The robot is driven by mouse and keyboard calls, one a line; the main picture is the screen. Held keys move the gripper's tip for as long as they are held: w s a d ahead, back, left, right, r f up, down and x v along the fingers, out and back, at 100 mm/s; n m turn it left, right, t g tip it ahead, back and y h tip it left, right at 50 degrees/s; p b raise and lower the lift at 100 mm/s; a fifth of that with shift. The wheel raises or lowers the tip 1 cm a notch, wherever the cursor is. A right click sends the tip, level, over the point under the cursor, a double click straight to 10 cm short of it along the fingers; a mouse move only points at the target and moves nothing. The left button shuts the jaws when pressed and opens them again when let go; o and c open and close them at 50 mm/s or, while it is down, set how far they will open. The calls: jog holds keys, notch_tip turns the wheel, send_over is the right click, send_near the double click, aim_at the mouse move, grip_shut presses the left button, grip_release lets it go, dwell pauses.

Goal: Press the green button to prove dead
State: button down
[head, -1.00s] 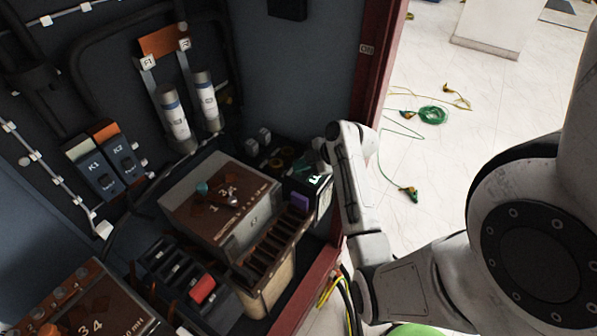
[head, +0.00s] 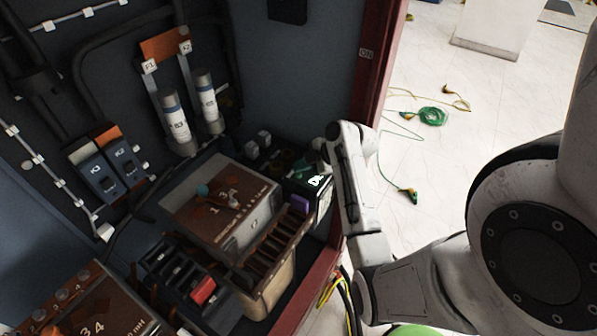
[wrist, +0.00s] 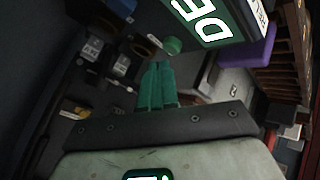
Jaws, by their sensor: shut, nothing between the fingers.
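The green button (wrist: 172,46) is a small round cap in the wrist view, beside a box with a lit display (wrist: 212,22). The button is not clear in the head view.
A brown-topped box (head: 222,196) with a teal knob and dark slots stands left of the display. A purple block (wrist: 262,48) sits close beside the display. Dark fittings (wrist: 122,66) stand left of my fingers. The cabinet's red frame (head: 368,75) borders the right.

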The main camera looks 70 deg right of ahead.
aim_at(301, 176)
jog(key=shift+r, duration=0.25)
notch_tip(301, 176, up, 5)
jog(key=p, duration=0.4)
dwell(1.0)
jog(key=a+f+m+g+y, duration=0.1)
jog(key=a+f+m+g, duration=0.15)
jog(key=a, duration=0.55)
jog(key=a+f+m+g+y, duration=0.1)
jog(key=a+f+g, duration=0.15)
jog(key=a, duration=0.65)
jog(key=s+a+m+g+h, duration=0.1)
jog(key=s+a+m+g, duration=0.2)
jog(key=s+a+m, duration=0.3)
jog(key=s+a, duration=0.4)
jog(key=a, duration=0.4)
jog(key=shift+s+a+r+h, duration=0.3)
jog(key=shift+s+a+h, duration=0.05)
jog(key=shift+s+h, duration=0.05)
